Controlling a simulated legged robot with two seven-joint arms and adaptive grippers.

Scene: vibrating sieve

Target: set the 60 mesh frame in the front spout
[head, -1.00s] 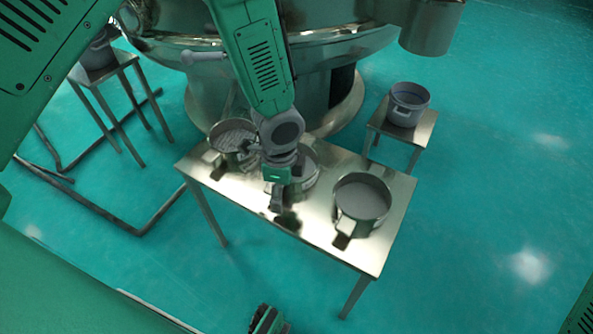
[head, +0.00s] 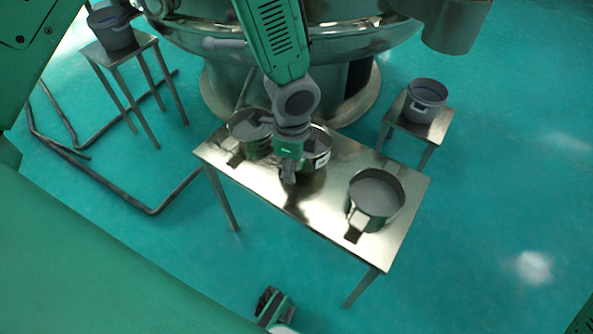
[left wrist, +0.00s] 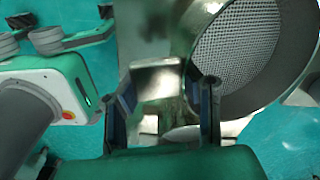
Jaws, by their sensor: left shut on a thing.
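My left gripper (head: 288,172) is over the middle of the steel table, shut on the handle of the middle sieve frame (head: 319,158). This round metal frame has a small pale label, too small to read, and is partly hidden by my arm. It seems slightly above the table. In the left wrist view, its mesh and rim (left wrist: 240,60) fill the upper right, with my left fingers (left wrist: 162,110) either side of the handle. A metal spout (head: 455,25) juts from the machine at the upper right. What seems my right gripper (head: 268,299) shows at the bottom edge, its fingers unclear.
A left frame (head: 249,128) and a right frame (head: 376,193) stand on the table (head: 335,222). The big round machine (head: 350,45) is behind. Grey pots stand on a right stool (head: 425,87) and a left stool (head: 112,30). Floor pipes (head: 110,188) lie left.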

